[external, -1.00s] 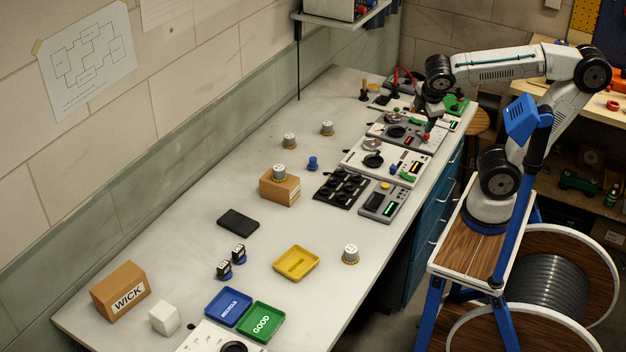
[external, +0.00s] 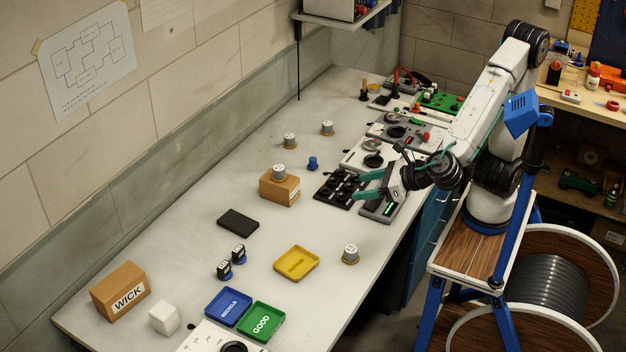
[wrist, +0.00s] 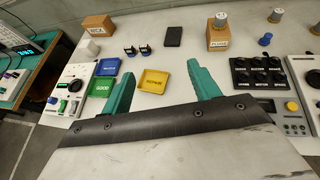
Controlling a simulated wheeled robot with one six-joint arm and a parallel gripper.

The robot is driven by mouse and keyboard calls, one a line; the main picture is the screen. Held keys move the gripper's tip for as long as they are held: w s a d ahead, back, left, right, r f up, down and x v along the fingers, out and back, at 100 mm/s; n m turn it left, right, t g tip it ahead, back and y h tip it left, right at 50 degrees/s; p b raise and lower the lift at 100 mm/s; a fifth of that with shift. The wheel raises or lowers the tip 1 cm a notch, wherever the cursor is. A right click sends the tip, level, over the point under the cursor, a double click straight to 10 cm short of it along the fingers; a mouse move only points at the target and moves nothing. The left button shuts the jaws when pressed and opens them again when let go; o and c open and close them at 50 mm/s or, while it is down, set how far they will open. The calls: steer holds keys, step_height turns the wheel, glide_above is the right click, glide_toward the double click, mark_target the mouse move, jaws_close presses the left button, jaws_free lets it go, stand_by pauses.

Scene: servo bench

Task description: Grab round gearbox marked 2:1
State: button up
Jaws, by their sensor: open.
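Several round silver gearboxes with yellowish bases stand on the bench. In the external view one (external: 350,254) stands near the front edge, right of the yellow tray. Another (external: 279,172) stands on a cardboard box, and two more, the nearer (external: 289,140) and the farther (external: 327,128), stand behind it. The wrist view shows the one on the box (wrist: 221,21). Their markings are too small to read, so I cannot tell which is 2:1. My gripper (external: 363,184) is open and empty above the bench's front side; its green fingers (wrist: 160,72) are wide apart. The front-edge gearbox does not show in the wrist view.
The cardboard box (external: 280,194), black switch panel (external: 329,189) and grey meter (external: 372,212) lie near my gripper. The yellow tray (external: 281,272), blue tray (external: 211,312) and green tray (external: 277,321) are nearer the camera. A blue knob (external: 313,163) stands mid-bench. Bare bench surrounds the front-edge gearbox.

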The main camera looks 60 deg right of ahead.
mark_target(354, 250)
steer(key=f, duration=2.3)
steer(key=shift+w+d, duration=0.2)
steer(key=shift+d, duration=0.1)
steer(key=shift+w+f, duration=0.2)
steer(key=shift+f, duration=0.05)
steer(key=shift+x, duration=2.25)
steer(key=c, duration=1.1)
